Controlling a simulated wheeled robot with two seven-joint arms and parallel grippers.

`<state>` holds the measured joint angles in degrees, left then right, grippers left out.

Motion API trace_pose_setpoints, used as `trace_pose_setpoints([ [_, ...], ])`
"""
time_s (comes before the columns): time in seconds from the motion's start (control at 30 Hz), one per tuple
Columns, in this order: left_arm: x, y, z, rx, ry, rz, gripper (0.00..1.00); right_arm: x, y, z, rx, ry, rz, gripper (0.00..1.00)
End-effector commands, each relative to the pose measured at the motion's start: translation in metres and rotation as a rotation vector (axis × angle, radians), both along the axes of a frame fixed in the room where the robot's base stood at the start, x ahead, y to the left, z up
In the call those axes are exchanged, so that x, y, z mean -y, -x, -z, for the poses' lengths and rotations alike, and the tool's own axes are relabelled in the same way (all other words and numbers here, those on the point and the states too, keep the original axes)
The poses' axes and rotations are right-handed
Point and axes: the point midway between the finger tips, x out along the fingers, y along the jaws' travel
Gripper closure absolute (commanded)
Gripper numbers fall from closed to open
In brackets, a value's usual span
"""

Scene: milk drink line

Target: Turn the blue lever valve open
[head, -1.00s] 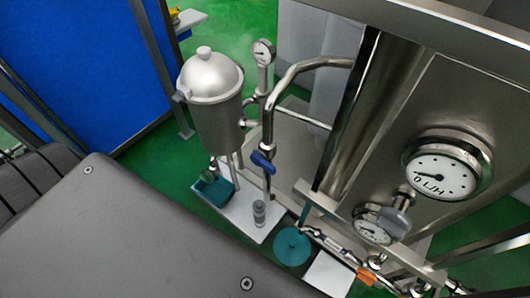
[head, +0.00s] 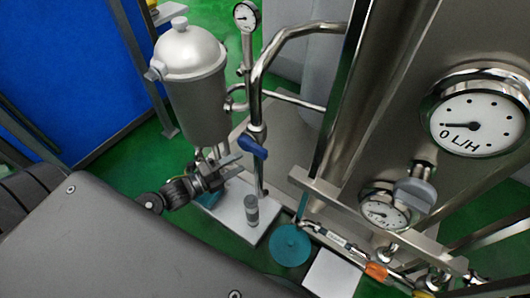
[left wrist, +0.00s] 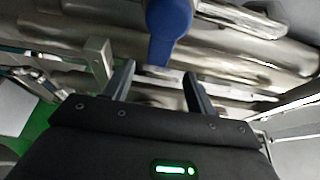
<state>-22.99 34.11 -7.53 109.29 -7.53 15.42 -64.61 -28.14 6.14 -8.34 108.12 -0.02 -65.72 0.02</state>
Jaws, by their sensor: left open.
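The blue lever valve (head: 252,147) sits on a vertical steel pipe beside the silver lidded vessel. Its handle points down to the right across the pipe in the head view. My left gripper (head: 232,168) is open and empty, just left of and slightly below the lever, coming in from the lower left. In the left wrist view the blue lever (left wrist: 167,28) hangs from the top edge, and its lower end lies between the lines of my two open fingertips (left wrist: 158,70). I cannot tell whether they touch. My right gripper is not in view.
The silver vessel (head: 193,95) stands close behind my left gripper. A grey cylinder (head: 251,208) stands on a white base below. A large steel column with gauges (head: 475,122) fills the right.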

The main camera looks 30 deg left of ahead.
Motion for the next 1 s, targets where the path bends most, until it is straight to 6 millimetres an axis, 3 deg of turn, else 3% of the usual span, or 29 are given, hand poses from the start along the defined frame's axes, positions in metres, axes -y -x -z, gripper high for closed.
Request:
trace_pose_setpoints([
  [0.17,0.006,-0.012,0.000,-0.002,0.003,-0.003,0.44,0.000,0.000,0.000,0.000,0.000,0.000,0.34],
  [0.63,0.047,-0.081,0.001,-0.003,0.004,-0.004,0.44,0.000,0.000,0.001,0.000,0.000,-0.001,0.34],
  [1.0,0.055,-0.093,0.001,-0.006,0.003,-0.003,0.44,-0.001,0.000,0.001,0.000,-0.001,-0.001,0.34],
])
